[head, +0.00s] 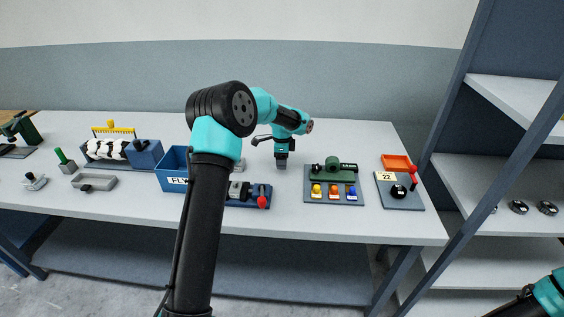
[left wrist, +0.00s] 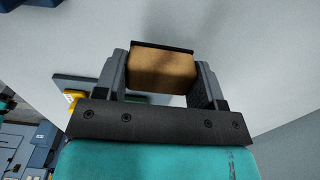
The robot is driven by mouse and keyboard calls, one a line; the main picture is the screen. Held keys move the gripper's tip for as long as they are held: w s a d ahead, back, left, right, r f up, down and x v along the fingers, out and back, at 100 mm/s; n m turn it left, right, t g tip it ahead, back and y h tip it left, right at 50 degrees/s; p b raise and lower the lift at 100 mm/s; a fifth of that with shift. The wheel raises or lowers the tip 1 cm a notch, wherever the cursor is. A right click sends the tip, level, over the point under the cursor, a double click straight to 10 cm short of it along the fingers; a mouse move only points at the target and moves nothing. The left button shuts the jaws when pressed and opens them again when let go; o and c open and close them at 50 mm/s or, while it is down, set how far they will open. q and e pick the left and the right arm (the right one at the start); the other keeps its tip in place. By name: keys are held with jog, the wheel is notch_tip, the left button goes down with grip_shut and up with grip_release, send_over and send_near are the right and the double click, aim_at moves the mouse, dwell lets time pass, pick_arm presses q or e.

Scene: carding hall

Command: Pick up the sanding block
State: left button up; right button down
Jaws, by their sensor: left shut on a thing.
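The sanding block (left wrist: 161,72), a tan-brown block with a dark strip along its far edge, sits between the two fingers of my left gripper (left wrist: 163,82) in the left wrist view. The fingers are shut on its two ends. In the head view my left gripper (head: 281,162) points down over the bare middle of the table, left of the board with coloured knobs. There I cannot make out the block clearly, nor whether it touches the tabletop. My right gripper is out of view; only part of that arm shows at the lower right.
A blue bin (head: 172,181) stands left of my left gripper, partly behind my arm. A board with a green part and coloured knobs (head: 334,198) and a board with a red lever (head: 400,203) lie to the right. A shelf rack (head: 500,165) stands beyond the table's right end.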

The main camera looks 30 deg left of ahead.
pick_arm(q)
jog(key=s+d, duration=0.2)
jog(key=s, duration=0.2)
jog(key=s+d+r, duration=0.1)
jog(key=s+d, duration=0.2)
jog(key=s, duration=0.1)
jog(key=s+d, duration=0.3)
jog(key=s, duration=0.2)
jog(key=shift+r, duration=0.2)
